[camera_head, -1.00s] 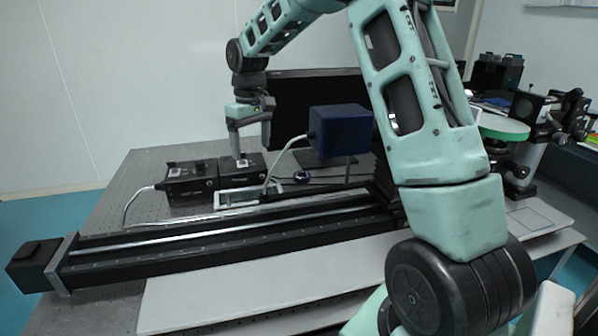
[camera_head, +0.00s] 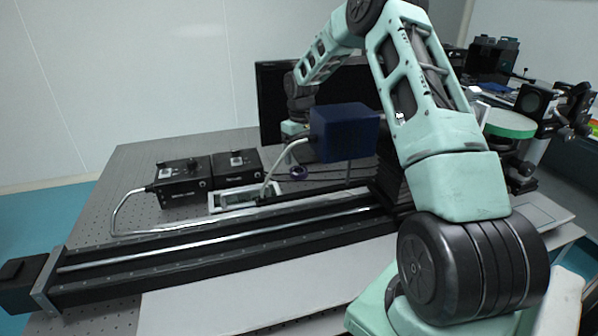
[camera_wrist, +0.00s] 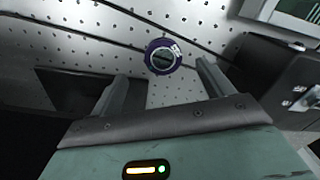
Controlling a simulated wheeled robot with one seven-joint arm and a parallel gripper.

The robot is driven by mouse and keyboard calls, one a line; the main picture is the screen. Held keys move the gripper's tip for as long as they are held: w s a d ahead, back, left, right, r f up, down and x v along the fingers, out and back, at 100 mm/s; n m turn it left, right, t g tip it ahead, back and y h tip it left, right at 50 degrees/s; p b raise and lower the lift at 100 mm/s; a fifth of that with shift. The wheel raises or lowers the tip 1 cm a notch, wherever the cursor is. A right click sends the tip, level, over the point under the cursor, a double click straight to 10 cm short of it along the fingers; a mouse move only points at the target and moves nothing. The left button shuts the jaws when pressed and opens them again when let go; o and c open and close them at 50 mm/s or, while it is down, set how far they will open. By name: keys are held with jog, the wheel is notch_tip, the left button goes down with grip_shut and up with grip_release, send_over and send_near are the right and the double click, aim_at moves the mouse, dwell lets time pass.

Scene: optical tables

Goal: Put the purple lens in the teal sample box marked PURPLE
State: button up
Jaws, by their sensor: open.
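The purple lens (camera_head: 298,172) is a small purple ring lying on the perforated optical table, behind the rail and left of the dark blue box. In the wrist view the lens (camera_wrist: 162,57) lies just beyond and between my fingertips, with a small pale label on its rim. My gripper (camera_wrist: 160,74) is open and empty, its two fingers on either side of the lens in the picture. In the head view the blue box hides my fingers. I cannot make out a teal sample box marked PURPLE in either view.
A dark blue box (camera_head: 343,133) stands in front of my wrist. Two black control boxes (camera_head: 183,182) and a pale-framed tray (camera_head: 218,203) are left of the lens. A long black rail (camera_head: 215,255) crosses the front. A dark monitor (camera_head: 270,105) stands behind.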

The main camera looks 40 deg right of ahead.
aim_at(299, 170)
jog(key=shift+w+a+f+p, duration=0.1)
jog(key=shift+f+p, duration=0.35)
jog(key=shift+f, duration=1)
jog(key=shift+w+a+f+p, duration=0.1)
jog(key=shift+f+p, duration=0.3)
jog(key=shift+f, duration=1.05)
jog(key=c, duration=1.2)
